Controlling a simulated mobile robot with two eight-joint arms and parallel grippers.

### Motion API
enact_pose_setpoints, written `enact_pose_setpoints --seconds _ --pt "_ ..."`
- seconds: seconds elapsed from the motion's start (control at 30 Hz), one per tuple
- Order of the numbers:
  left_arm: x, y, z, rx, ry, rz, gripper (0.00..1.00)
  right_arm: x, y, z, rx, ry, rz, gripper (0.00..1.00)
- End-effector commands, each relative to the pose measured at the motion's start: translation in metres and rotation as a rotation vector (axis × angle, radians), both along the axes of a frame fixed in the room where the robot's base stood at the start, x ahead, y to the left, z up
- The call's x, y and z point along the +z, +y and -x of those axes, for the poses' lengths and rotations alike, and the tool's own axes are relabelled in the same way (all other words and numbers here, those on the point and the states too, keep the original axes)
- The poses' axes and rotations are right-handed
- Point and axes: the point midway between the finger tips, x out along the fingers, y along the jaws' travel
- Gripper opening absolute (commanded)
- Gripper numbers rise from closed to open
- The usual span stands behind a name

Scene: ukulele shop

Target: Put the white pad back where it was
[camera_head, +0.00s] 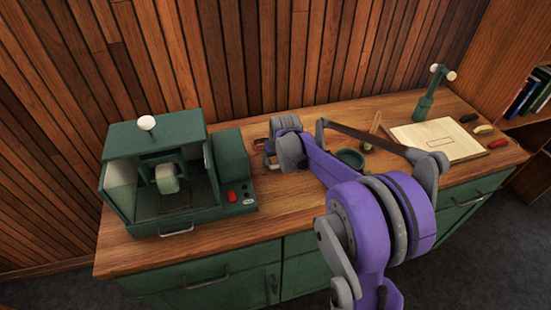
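No separate white pad can be made out for certain. A pale rounded piece (166,178) sits inside the green cabinet-like machine (118,190) on the left of the counter, and I cannot tell if it is the pad. My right gripper (267,152) is low over the counter, just right of the machine, pointing left. Its fingers are small and partly hidden by its own wrist, so its opening and any held thing are unclear. A small dark object (260,142) shows at its fingers. My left gripper is out of view.
The wooden counter (285,205) has bare room in front of my wrist. A slatted wall stands behind.

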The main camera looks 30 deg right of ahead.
Motion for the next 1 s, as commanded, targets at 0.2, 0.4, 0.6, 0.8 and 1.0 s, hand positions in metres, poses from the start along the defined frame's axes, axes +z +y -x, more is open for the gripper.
enact_pose_setpoints --seconds 0.2,0.4,0.6,0.8,1.0 --pt "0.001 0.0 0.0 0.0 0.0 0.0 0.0 0.001 0.0 0.0 0.0 0.0 0.0 0.91" --pt "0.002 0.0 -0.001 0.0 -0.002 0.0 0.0 0.003 0.0 0.0 0.0 -0.001 0.0 0.91" --pt "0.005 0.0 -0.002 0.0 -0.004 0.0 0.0 0.025 0.002 0.008 0.0 -0.001 0.0 0.91" --pt "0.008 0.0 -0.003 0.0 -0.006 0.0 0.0 0.066 0.006 0.025 0.0 -0.001 0.0 0.91" --pt "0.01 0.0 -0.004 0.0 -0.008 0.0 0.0 0.099 0.009 0.038 -0.001 -0.001 0.0 0.91"
